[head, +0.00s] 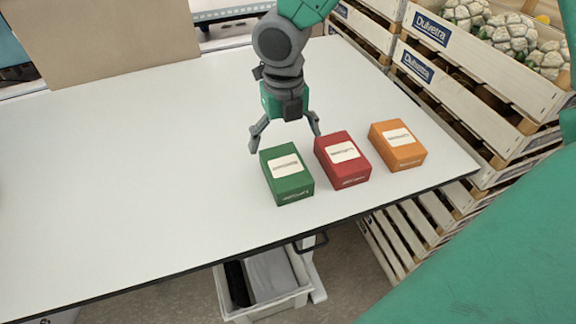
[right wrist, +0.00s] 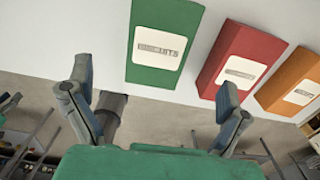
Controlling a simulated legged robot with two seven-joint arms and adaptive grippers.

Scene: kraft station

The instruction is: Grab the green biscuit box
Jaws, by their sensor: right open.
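The green biscuit box (head: 287,177) lies flat on the white table near its front edge, leftmost of three boxes in a row. It has a white label, which reads "BISCUITS" in the right wrist view (right wrist: 163,68). My right gripper (head: 286,140) is open and empty, with its fingers spread just behind the green box in the head view. In the right wrist view the box shows ahead, between the open fingers (right wrist: 155,80), with no visible contact. My left gripper is not in view.
A red box (head: 342,160) stands close to the right of the green box, and an orange box (head: 398,145) beyond it. Wooden crates (head: 470,75) line the table's right side. A cardboard panel (head: 110,40) stands at the back left. The left of the white table (head: 120,170) is clear.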

